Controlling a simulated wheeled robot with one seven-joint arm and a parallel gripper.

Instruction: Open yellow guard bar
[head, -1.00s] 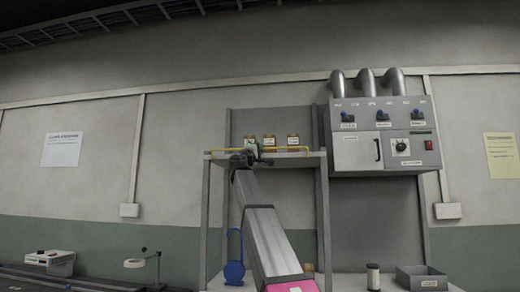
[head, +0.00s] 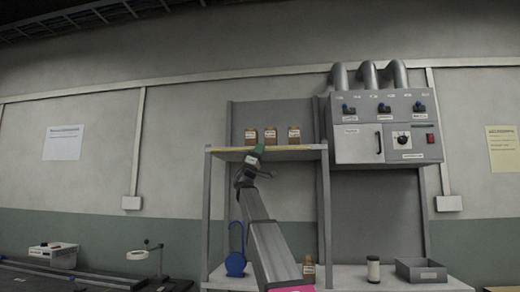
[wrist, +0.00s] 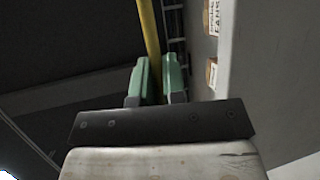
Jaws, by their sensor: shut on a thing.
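The yellow guard bar (wrist: 149,35) runs between the green finger pads of my gripper (wrist: 158,82) in the wrist view. My gripper is shut on it. In the head view my gripper (head: 257,150) is at the front edge of the upper shelf (head: 305,154), left of its middle. There the bar shows only as a thin yellow line low along the shelf's front edge, partly hidden by my gripper.
A grey control box (head: 365,145) with pipes is on the wall to the right. A bench with devices is at left.

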